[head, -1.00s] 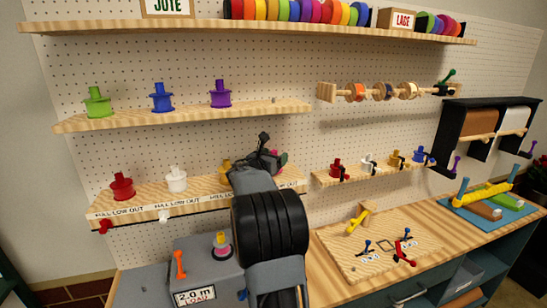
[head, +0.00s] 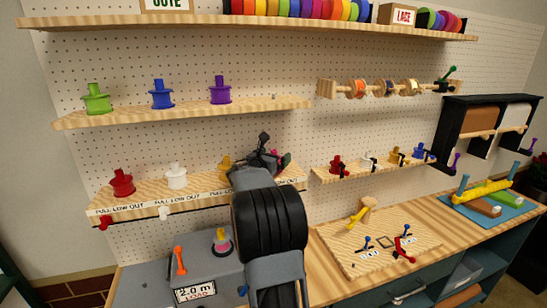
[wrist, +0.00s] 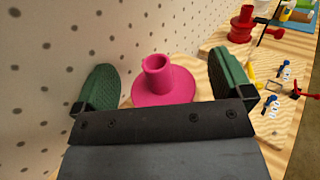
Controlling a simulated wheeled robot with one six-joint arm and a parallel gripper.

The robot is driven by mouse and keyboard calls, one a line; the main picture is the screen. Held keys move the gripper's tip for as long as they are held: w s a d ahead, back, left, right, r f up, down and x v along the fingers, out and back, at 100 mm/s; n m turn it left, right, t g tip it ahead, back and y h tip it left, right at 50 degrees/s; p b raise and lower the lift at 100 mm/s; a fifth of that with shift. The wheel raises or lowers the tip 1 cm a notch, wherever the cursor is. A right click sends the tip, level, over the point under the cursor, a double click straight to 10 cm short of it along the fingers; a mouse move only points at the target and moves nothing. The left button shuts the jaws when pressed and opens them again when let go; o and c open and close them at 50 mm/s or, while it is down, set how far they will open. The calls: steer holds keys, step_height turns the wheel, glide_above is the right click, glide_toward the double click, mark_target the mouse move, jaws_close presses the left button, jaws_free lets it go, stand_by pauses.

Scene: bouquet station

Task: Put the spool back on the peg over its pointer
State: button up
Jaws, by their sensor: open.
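A magenta spool (wrist: 162,82) stands upright on a wooden shelf in the wrist view, its round flange below a hollow neck. My gripper (wrist: 165,85) is open, with one green pad on each side of the spool; gaps show between pads and flange. In the head view my gripper (head: 270,160) is at the right end of the lower left shelf (head: 150,208), and the spool is mostly hidden behind it. Red (head: 122,183), white (head: 176,176) and yellow (head: 226,165) spools stand on that shelf. Red (head: 104,223) and white (head: 164,213) pointers hang at its front edge.
Green (head: 97,100), blue (head: 161,96) and purple (head: 220,92) spools stand on the shelf above. A grey box (head: 195,268) with an orange lever sits below. Small coloured spools line the right shelf (head: 365,172). The pegboard is close behind my gripper.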

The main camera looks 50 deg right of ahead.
steer(key=shift+r+p, duration=0.3)
steer(key=shift+p, duration=0.05)
steer(key=b+v, duration=0.5)
steer(key=v, duration=0.7)
steer(key=s+a+f+m+y, duration=0.5)
steer(key=a+m+y, duration=0.1)
steer(key=a, duration=0.4)
steer(key=s+a+f+m+y, duration=0.5)
steer(key=s+a+f+m, duration=0.1)
steer(key=a, duration=0.3)
steer(key=s+a+f+m+t+y, duration=0.1)
steer(key=s+a+f+m+y, duration=0.4)
steer(key=a+m, duration=0.3)
steer(key=a+y, duration=0.1)
steer(key=a, duration=0.1)
steer(key=shift+s+a+f+m+y, duration=0.2)
steer(key=shift+a+m+y, duration=0.1)
steer(key=shift+a, duration=0.1)
